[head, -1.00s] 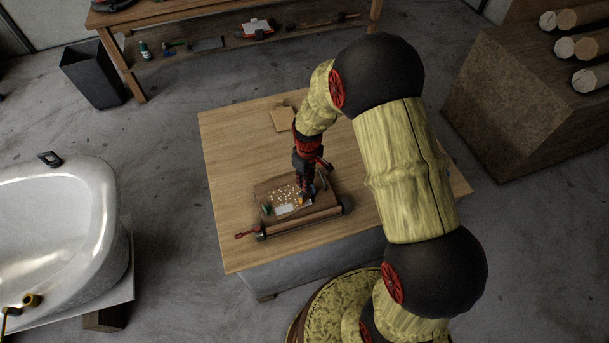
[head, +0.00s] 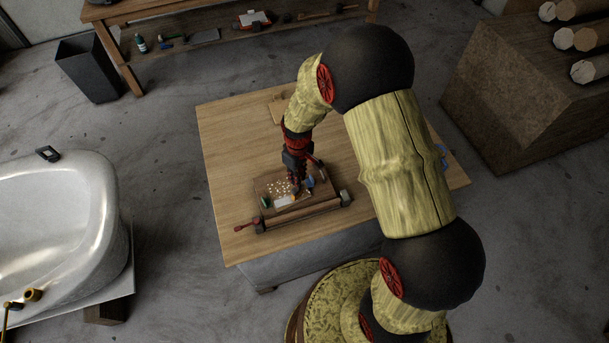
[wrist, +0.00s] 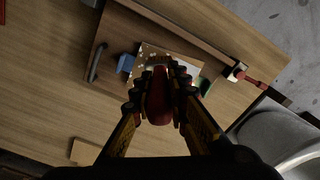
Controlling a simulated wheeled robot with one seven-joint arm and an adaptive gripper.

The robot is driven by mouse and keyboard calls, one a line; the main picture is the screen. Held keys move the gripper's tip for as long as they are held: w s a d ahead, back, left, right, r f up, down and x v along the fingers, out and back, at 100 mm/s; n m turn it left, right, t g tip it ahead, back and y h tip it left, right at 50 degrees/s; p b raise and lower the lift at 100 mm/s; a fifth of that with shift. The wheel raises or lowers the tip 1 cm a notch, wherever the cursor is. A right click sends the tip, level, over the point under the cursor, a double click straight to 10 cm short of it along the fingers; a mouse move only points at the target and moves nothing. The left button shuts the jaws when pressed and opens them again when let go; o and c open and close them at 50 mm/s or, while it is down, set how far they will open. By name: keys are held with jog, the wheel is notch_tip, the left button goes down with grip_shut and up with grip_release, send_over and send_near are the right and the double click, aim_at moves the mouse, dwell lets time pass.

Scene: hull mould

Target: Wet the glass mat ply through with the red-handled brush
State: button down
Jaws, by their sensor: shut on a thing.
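My gripper (head: 297,186) points down over the work board in the head view. In the wrist view its fingers (wrist: 160,88) are shut on the red handle of the brush (wrist: 158,100). The bristles are hidden below the handle and fingers, so I cannot tell whether they touch the ply. The glass mat ply (head: 277,188) is a tan sheet with pale speckles and a whitish patch near its front edge. It lies on the brown board (head: 326,193), and part of it also shows in the wrist view (wrist: 148,52). My gripper covers some of it.
A blue item (head: 309,182) and a green item (head: 265,202) sit beside the ply. A light block (head: 278,111) lies farther back. The left tabletop (head: 225,155) is clear.

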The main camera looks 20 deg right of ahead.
jog(key=a, duration=1.1)
dwell(0.8)
notch_tip(320, 180, up, 7)
jog(key=p, duration=0.4)
dwell(0.4)
jog(key=shift+s+f, duration=0.1)
jog(key=shift+s, duration=0.05)
dwell(0.3)
